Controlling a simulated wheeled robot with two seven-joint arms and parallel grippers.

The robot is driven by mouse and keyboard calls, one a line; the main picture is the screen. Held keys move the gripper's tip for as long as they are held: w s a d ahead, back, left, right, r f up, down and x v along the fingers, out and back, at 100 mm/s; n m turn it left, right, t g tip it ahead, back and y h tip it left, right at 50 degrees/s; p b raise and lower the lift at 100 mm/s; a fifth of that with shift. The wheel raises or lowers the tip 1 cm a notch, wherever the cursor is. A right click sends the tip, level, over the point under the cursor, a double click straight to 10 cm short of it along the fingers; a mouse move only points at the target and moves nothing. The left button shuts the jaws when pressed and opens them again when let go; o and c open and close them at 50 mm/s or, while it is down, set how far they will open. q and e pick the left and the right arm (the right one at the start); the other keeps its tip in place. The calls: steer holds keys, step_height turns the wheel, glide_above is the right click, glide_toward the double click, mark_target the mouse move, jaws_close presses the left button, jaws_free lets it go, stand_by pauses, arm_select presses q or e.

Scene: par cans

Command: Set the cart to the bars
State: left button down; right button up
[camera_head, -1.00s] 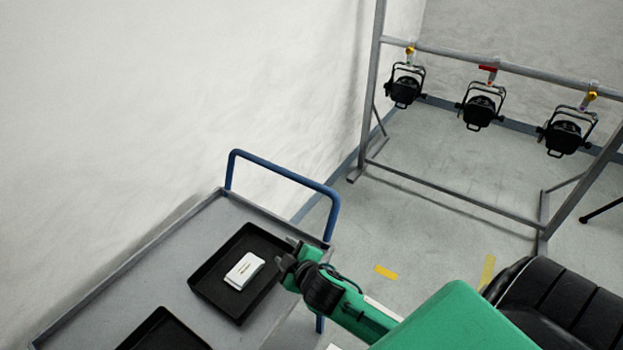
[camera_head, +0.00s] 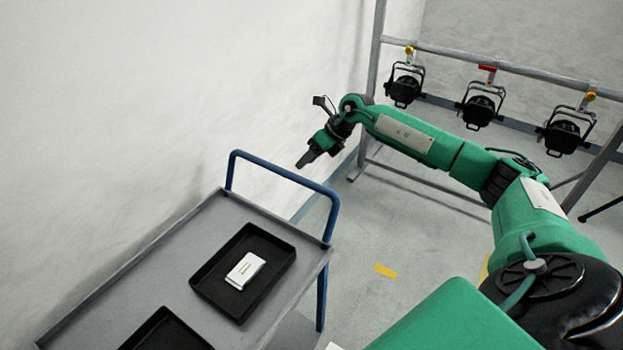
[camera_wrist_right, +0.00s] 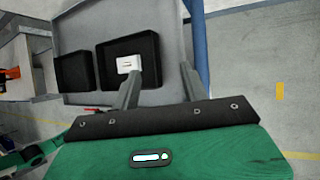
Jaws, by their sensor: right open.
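The cart (camera_head: 112,266) is grey with a blue push handle (camera_head: 285,173) at its far end. It stands at the lower left in the head view, its top also in the right wrist view (camera_wrist_right: 85,28). The rig frame (camera_head: 490,63) is a grey bar on uprights, with black par cans (camera_head: 480,110) hanging from it. My right gripper (camera_head: 306,160) is open and empty, raised just beyond the cart handle in the head view. In the right wrist view its fingers (camera_wrist_right: 158,82) spread apart before the cart top. My left gripper is not in view.
A black tray (camera_head: 283,272) on the cart holds a white box (camera_head: 244,270). A second black tray (camera_head: 165,332) lies nearer. A white wall (camera_head: 150,90) runs along the left. Yellow floor tape (camera_head: 386,271) marks open floor right of the cart.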

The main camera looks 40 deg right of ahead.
steer(key=s+d+r+g+h, duration=0.1)
steer(key=d+r+h, duration=0.1)
steer(key=d, duration=0.5)
steer(key=p+x, duration=0.5)
steer(key=x, duration=0.8)
steer(key=shift+s+f, duration=0.1)
steer(key=shift+s, duration=0.05)
steer(key=shift+f, duration=0.55)
jaws_close()
